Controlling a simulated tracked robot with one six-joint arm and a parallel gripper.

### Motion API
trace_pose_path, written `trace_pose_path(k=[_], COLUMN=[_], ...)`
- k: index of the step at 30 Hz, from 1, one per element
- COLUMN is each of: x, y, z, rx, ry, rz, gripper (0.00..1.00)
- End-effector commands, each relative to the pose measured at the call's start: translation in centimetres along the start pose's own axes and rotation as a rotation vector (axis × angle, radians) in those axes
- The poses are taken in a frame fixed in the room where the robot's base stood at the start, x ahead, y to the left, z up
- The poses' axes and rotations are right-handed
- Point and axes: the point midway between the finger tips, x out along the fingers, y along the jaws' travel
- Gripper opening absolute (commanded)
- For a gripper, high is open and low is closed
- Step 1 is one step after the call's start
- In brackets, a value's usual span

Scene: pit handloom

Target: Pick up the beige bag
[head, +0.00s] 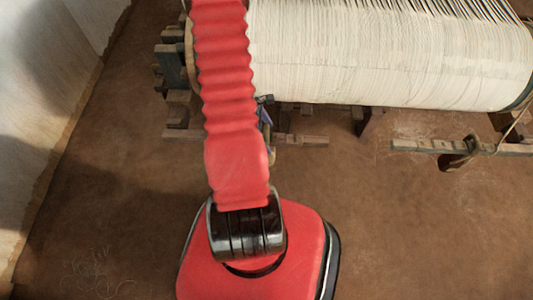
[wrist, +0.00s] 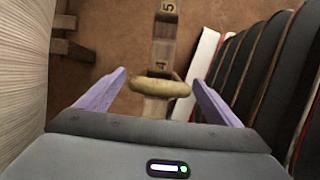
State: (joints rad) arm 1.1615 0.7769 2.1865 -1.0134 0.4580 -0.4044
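The beige bag (wrist: 160,87) shows in the wrist view as a small, oblong, tan shape lying across a wooden beam (wrist: 165,30). My gripper (wrist: 160,76) is open, with one purple finger on each side of the bag in the picture. Gaps show between the bag and both fingers, and nothing is held. I cannot tell how far below the fingertips the bag lies.
A large roll of cream threads (head: 390,50) fills the upper right of the head view. Wooden loom beams (head: 460,148) stand below it. Numbers mark the beam in the wrist view, and dark slats (wrist: 270,65) stand close on the right. Brown floor (head: 400,230) is open in front.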

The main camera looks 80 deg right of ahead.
Motion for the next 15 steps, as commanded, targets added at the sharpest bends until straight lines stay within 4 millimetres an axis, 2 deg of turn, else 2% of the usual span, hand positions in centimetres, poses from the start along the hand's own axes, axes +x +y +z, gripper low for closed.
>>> trace_pose_path(k=[2, 15], x=[-0.01, 0.00], y=[0.00, 0.00], z=[0.00, 0.00], rx=[0.000, 0.000], ry=[0.000, 0.000], rz=[0.000, 0.000], gripper=[0.81, 0.50])
